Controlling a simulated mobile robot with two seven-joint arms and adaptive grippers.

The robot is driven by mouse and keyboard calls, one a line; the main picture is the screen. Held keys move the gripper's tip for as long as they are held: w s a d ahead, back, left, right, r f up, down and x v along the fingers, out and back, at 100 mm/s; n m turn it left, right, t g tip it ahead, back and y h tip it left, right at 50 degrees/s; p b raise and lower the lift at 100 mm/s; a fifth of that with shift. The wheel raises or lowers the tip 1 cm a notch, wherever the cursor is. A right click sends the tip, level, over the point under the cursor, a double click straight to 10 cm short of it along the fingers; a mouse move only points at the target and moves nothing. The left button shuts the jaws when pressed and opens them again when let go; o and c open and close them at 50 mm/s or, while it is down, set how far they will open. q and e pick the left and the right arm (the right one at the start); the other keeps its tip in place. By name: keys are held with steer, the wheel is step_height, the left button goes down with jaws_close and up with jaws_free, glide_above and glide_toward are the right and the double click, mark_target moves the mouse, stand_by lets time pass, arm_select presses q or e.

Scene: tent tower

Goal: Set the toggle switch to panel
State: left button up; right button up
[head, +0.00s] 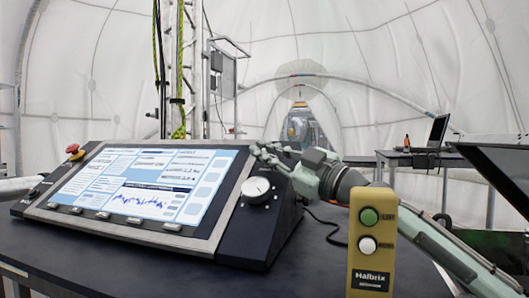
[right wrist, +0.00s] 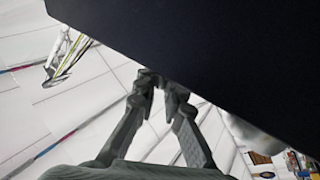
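The slanted control console (head: 140,190) has a lit screen, a red knob (head: 72,149) at its top left and a white-faced dial (head: 256,189) on its right part. I cannot make out a toggle switch; one may be hidden behind my right gripper. My right gripper (head: 264,151) is at the console's upper right edge, just above the dial. In the right wrist view, its fingertips (right wrist: 160,82) are almost together, with nothing seen between them. They are right by a dark panel (right wrist: 225,50) that partly covers the view. My left gripper is not in view.
A yellow control box (head: 371,270) with a green and a white button stands in front at the right, overlapping my right arm in the picture. The dark tabletop (head: 150,268) is clear in front of the console. A table with a laptop (head: 437,130) stands far back right.

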steer(key=o, duration=0.4)
steer(key=shift+o, duration=0.2)
steer(key=v, duration=1.2)
